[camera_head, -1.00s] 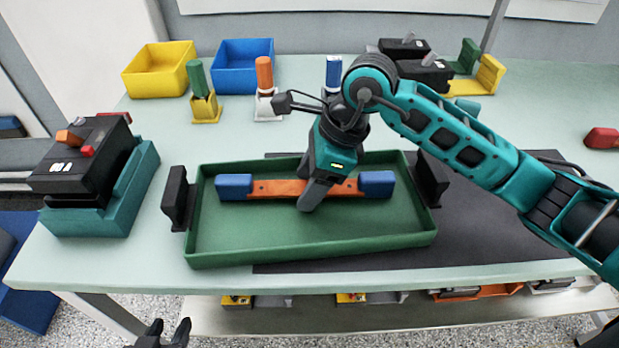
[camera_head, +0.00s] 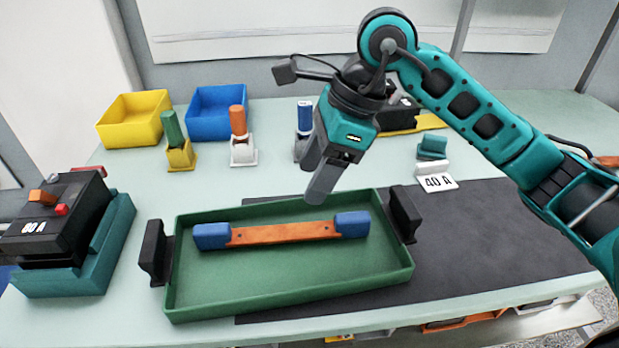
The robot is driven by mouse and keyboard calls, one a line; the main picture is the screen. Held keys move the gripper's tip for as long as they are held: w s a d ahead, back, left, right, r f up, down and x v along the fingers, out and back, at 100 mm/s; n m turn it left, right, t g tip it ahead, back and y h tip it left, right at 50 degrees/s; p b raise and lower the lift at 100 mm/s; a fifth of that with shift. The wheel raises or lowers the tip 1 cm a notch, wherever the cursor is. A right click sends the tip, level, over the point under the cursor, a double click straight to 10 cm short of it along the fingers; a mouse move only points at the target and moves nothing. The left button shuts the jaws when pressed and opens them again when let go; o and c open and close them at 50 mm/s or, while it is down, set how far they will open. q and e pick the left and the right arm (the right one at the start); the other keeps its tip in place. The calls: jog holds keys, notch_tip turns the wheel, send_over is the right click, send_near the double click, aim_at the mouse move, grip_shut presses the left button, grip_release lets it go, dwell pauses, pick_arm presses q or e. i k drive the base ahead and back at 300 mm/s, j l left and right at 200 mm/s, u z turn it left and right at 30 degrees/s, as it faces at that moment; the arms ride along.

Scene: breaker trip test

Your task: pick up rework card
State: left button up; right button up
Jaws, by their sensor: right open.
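No card clearly marked for rework shows. A white card-like label reading "40 A" (camera_head: 437,183) lies on the table right of the tray, in front of a small teal block (camera_head: 432,148); I cannot tell whether it is the rework card. My right gripper (camera_head: 318,178) is open and empty, pointing down above the back edge of the green tray (camera_head: 290,289). In the tray lies an orange bar with blue ends (camera_head: 284,233), apart from the gripper. My left gripper is out of view.
A black "80 A" breaker (camera_head: 58,222) sits in a teal holder at the left. Yellow (camera_head: 133,120) and blue (camera_head: 216,113) bins and several coloured handles in stands are at the back. The dark mat (camera_head: 480,240) right of the tray is clear.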

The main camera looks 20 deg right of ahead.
aim_at(432, 177)
jog(key=k, duration=1)
